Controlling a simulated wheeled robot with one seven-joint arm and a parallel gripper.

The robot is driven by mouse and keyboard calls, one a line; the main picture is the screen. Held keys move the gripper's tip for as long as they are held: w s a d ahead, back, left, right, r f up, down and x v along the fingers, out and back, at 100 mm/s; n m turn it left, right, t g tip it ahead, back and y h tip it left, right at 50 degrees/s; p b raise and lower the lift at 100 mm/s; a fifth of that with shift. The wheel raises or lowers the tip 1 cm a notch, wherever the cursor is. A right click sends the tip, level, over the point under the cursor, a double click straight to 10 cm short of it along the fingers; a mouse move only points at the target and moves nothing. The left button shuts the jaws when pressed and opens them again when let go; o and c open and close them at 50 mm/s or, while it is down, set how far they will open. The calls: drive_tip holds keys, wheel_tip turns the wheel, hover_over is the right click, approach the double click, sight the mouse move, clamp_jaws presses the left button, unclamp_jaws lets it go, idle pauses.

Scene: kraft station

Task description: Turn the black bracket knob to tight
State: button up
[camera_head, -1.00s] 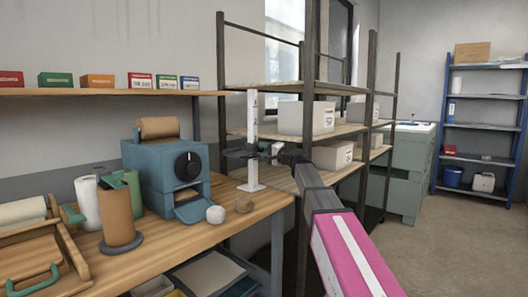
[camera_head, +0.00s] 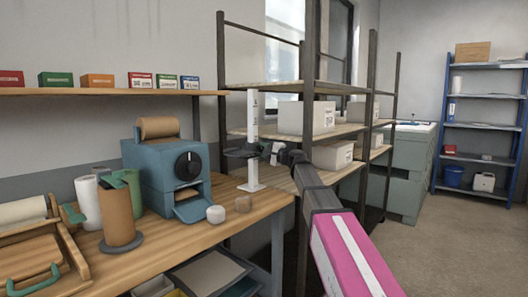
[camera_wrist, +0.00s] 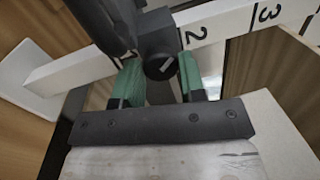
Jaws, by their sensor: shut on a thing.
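The white post (camera_head: 252,130) stands upright on a flat base at the right end of the workbench. It crosses the wrist view (camera_wrist: 240,27) with printed numbers 2 and 3. A black bracket (camera_head: 238,152) sits around its middle. In the wrist view the round black bracket knob (camera_wrist: 162,68) has a short white mark, slanted. My gripper (camera_wrist: 160,72) has green fingers on either side of the knob and is shut on it. In the head view my gripper (camera_head: 272,152) reaches the bracket from the right; the knob is hard to make out there.
The workbench (camera_head: 262,200) holds a blue machine with a dial (camera_head: 165,175), a brown roll (camera_head: 117,215), and two small lumps near its front edge. A shelf rack with white boxes (camera_head: 305,118) stands close behind my arm. The floor at right is clear.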

drive_tip(key=o, duration=0.9)
drive_tip(key=v, duration=1.1)
drive_tip(key=shift+w, duration=0.1)
